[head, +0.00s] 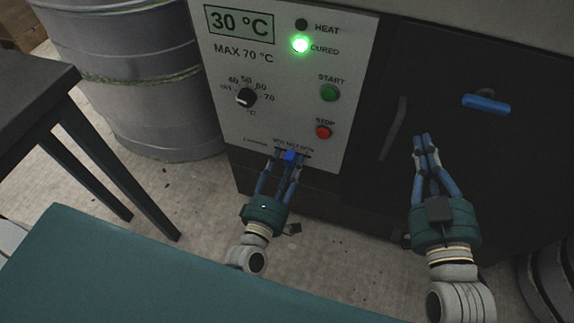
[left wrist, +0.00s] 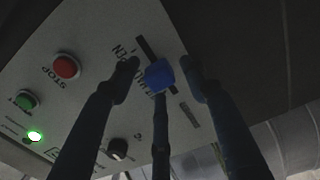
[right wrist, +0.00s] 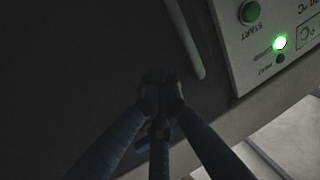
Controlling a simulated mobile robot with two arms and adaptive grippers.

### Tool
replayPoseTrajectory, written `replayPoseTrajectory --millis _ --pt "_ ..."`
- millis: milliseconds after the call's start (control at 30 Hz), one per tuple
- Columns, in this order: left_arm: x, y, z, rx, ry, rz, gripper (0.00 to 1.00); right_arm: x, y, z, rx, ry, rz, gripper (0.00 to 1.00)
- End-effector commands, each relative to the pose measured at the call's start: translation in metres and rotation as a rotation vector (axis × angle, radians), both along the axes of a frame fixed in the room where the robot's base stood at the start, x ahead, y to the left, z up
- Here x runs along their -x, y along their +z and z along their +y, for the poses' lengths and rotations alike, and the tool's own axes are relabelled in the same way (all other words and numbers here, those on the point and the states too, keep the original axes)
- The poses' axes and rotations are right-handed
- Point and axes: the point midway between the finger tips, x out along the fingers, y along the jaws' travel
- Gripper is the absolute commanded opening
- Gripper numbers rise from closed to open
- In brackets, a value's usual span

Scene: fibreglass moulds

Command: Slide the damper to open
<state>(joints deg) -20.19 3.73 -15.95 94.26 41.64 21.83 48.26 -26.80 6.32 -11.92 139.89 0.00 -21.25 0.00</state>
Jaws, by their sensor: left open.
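The damper is a blue knob (head: 290,155) in a dark horizontal slot at the bottom of the white control panel (head: 290,110). In the left wrist view the knob (left wrist: 160,74) sits around the middle of its slot, with slot showing on both sides. My left gripper (head: 287,163) is open with its fingers spread around the knob. Side gaps show; contact with the third finger below it is unclear. My right gripper (head: 423,137) has its fingertips together, apparently empty, before the dark oven door (right wrist: 80,50). The small lettering above the slot is only partly readable.
The green CURED lamp (head: 300,44) is lit; the display (head: 240,23) reads 30 °C. START (head: 329,92) and STOP (head: 323,132) buttons sit above the slot. A dark handle (head: 394,129) and blue handle (head: 486,104) are right. A drum (head: 135,80) and table (head: 30,95) stand left.

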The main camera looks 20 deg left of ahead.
Motion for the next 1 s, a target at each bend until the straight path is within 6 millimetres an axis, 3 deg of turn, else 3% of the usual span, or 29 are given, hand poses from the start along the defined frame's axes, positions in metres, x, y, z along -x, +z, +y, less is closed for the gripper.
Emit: replayPoseTrajectory --millis 267,500,700,1000 --pt "-0.002 0.000 0.000 0.001 0.000 0.001 0.45 0.000 0.002 0.000 -0.002 0.001 -0.010 0.00" --pt "-0.002 0.000 0.000 0.001 0.000 0.000 0.01 0.000 0.002 0.000 -0.002 0.001 -0.010 0.00" --pt "-0.002 0.000 -0.003 0.002 0.000 0.001 0.00 0.000 0.003 0.001 -0.003 0.001 -0.009 0.00" --pt "-0.001 0.000 -0.044 0.004 0.000 0.001 0.00 0.002 -0.025 -0.004 0.027 -0.007 0.107 0.00"
